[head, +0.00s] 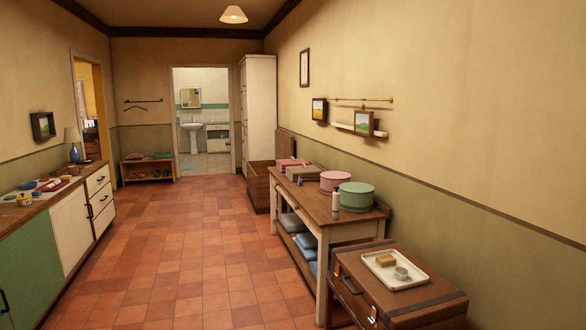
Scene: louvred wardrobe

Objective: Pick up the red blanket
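I cannot pick out a red blanket for certain. A pinkish-red flat item (291,162) lies at the far end of the wooden table, by the open wooden chest; it is too small to tell if it is cloth. A small reddish item (135,157) lies on the low bench (147,169) at the back, beside a green one. Folded blue cloths (307,241) lie on the table's lower shelf. Neither of my grippers is in view.
The wooden table (318,199) along the right wall holds pink and green round boxes. A brown trunk (435,300) with a white tray stands nearer. A counter (45,200) lines the left. The tiled floor (190,240) between is clear to the bathroom doorway.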

